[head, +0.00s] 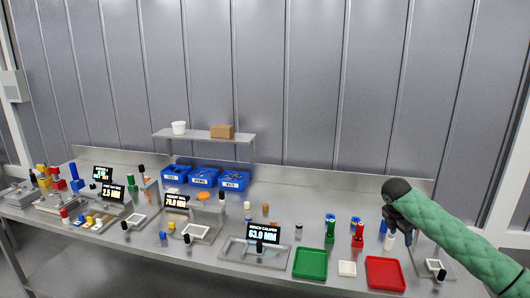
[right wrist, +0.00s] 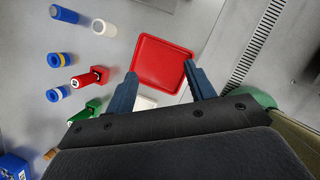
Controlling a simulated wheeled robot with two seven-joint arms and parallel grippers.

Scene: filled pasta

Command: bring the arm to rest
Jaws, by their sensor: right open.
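My right arm comes in from the right in a green sleeve in the head view. Its gripper (head: 399,234) hangs fingers-down above the right part of the bench (head: 275,205). In the right wrist view the two blue-grey fingers (right wrist: 160,80) stand wide apart with nothing between them. Beyond them lies an empty red tray (right wrist: 163,62), which also shows in the head view (head: 385,273). A white cylinder (right wrist: 104,28) lies outside the fingers, to their left. My left gripper is not in view.
A green tray (head: 310,263), a white pad (head: 347,268), and red (head: 358,235) and green (head: 330,229) pieces stand near the right arm. A caliper display (head: 264,234) stands left of them. Blue bins (head: 204,177) and a shelf (head: 205,136) are at the back.

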